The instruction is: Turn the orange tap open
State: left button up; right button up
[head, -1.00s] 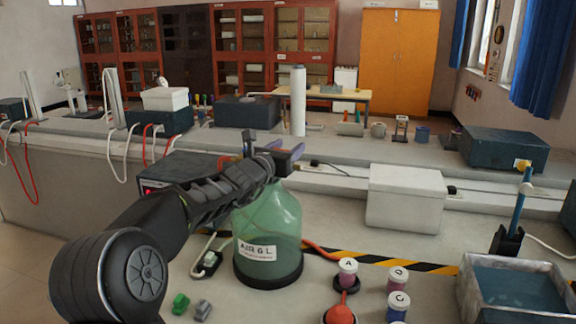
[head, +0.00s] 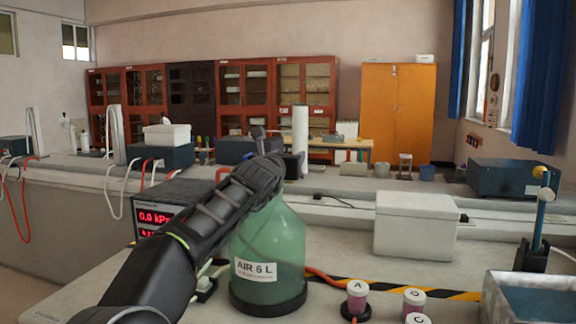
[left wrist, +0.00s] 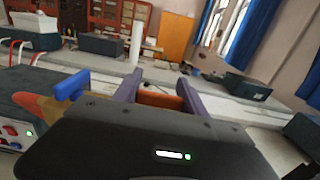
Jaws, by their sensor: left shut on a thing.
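My left gripper (head: 292,165) is over the top of the green glass bottle (head: 268,250), which is labelled "AIR 6 L". In the left wrist view its two purple fingers (left wrist: 157,90) stand on either side of the orange tap handle (left wrist: 160,99), and the gripper is shut on it. The gripper body hides the handle's lower part. A blue tap handle (left wrist: 72,85) on a brass-coloured fitting is left of the fingers. In the head view my arm hides the bottle's neck and the orange tap. My right gripper is in neither view.
A meter with a red display (head: 158,217) stands left of the bottle, partly behind my arm. A white box (head: 418,226) and a grey tray (head: 530,300) are to the right. Small labelled jars (head: 357,296) stand before the black-and-yellow strip.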

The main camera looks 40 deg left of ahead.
pick_arm(q)
jog(key=o, duration=1.4)
jog(key=shift+c, duration=0.2)
jog(key=shift+s, duration=0.1)
jog(key=b+v, duration=0.2)
jog(key=v, duration=0.5)
jog(key=shift+s+d, duration=0.2)
jog(key=shift+s, duration=0.1)
jog(key=shift+r, duration=0.15)
